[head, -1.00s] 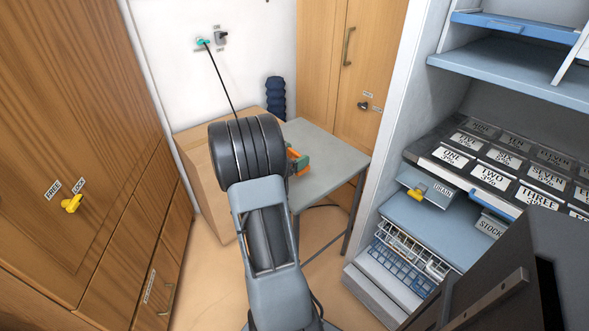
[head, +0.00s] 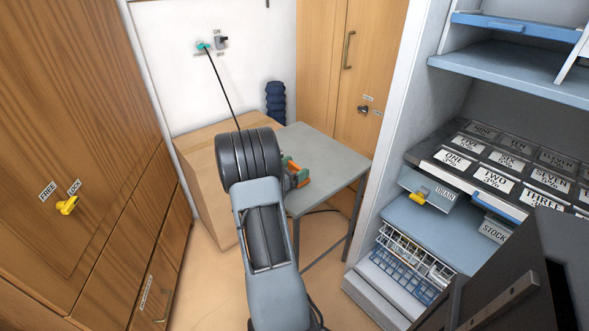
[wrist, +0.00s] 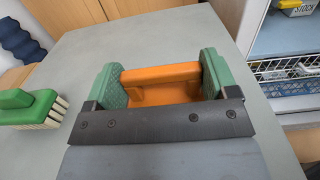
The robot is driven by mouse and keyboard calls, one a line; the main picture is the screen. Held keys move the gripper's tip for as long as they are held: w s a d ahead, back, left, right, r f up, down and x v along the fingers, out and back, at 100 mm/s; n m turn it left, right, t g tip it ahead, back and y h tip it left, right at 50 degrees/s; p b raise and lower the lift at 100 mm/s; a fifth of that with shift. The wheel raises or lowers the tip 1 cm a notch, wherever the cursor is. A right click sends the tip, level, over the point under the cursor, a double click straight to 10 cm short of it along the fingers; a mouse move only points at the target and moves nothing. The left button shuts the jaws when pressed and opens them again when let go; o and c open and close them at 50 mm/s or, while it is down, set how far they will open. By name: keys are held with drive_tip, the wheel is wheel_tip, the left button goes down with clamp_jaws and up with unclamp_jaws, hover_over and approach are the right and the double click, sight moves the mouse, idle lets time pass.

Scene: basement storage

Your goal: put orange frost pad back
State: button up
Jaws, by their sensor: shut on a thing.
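My gripper (wrist: 161,85) has green textured fingers and is shut on the orange frost pad (wrist: 160,73), one finger at each end of it. The pad and fingers are over the grey table top (wrist: 130,38); I cannot tell whether the pad touches it. In the head view the gripper (head: 295,172) and a little orange show past my arm, which hides most of them. The grey table (head: 325,150) also shows there.
A green brush (wrist: 25,110) with pale bristles lies on the table to the left. A fridge-like cabinet with a blue shelf (head: 510,70), black numbered lids (head: 490,180) and wire baskets (head: 410,260) stands right. A dark blue ribbed object (head: 275,102) stands behind the table.

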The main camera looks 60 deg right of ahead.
drive_tip(key=shift+f, duration=0.15)
drive_tip(key=o, duration=1)
drive_tip(key=shift+r, duration=0.2)
drive_tip(key=p+v, duration=0.1)
drive_tip(key=v, duration=1.1)
drive_tip(key=s+a+r+m+t+y, duration=0.2)
drive_tip(key=a+m+t+y, duration=0.2)
drive_tip(key=a, duration=1.1)
drive_tip(key=s+a+r+m+t+y, duration=0.2)
drive_tip(key=a+r+m+t+y, duration=0.1)
drive_tip(key=a+m+y, duration=0.7)
drive_tip(key=a+t+y, duration=0.1)
drive_tip(key=a+y, duration=0.2)
drive_tip(key=a, duration=0.3)
drive_tip(key=shift+s+a+r+t, duration=0.2)
drive_tip(key=shift+a+t, duration=0.1)
drive_tip(key=shift+a, duration=0.05)
